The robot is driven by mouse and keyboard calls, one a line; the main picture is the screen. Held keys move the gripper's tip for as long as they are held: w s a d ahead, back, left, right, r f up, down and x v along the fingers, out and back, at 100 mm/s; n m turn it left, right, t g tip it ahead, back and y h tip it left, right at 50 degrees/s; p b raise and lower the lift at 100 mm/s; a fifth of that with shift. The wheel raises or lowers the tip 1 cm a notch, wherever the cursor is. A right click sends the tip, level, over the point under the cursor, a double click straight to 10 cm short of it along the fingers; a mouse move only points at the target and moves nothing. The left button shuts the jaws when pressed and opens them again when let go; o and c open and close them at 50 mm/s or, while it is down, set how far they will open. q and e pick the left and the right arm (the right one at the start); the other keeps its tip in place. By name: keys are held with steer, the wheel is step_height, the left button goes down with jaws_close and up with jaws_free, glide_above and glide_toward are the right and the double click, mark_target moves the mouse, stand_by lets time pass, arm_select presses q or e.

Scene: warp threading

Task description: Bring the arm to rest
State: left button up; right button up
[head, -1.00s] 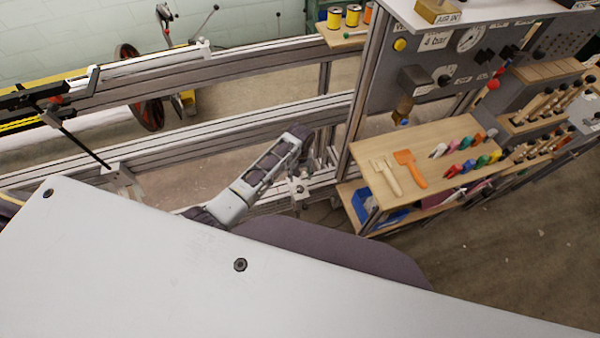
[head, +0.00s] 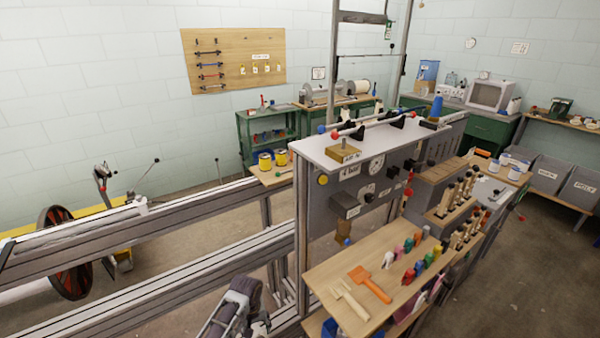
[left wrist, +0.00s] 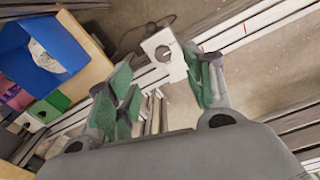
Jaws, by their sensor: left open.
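My left arm (head: 232,308) shows at the bottom edge of the head view, beside the long metal rails and left of the panel stand. Only its upper part is in frame; its gripper's fingers cannot be made out there. In the left wrist view my left gripper (left wrist: 165,85) is open, its green-padded fingers spread apart with nothing held between them. A white plate with a round hole (left wrist: 160,56) shows beyond the fingertips. My right gripper is in neither view.
The metal rails (head: 150,225) run across the left. The grey panel stand (head: 335,185) and a wooden shelf (head: 330,275) with brushes and coloured clips stand right of my arm. A blue bin (left wrist: 45,55) is at upper left in the wrist view. Floor at far right is clear.

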arm_select(q)
steer(key=s+a+r+m+t, duration=0.2)
steer(key=s+a+r+m, duration=0.15)
steer(key=s+r, duration=0.5)
steer(key=s+a+r+m+t, duration=0.1)
steer(key=s+a+r+m, duration=0.25)
steer(key=s+r, duration=0.55)
steer(key=s+f+g, duration=0.1)
steer(key=s+f, duration=0.1)
steer(key=f, duration=1.5)
steer(key=s+f, duration=0.2)
steer(key=f, duration=1.5)
steer(key=s+a+f, duration=0.2)
steer(key=s+f, duration=0.7)
steer(key=s, duration=0.2)
steer(key=s+a+f+g, duration=0.1)
steer(key=s+a+f, duration=0.2)
steer(key=s+f, duration=0.7)
steer(key=shift+s+f+n, duration=0.3)
steer(key=shift+s, duration=0.25)
steer(key=shift+r, duration=0.1)
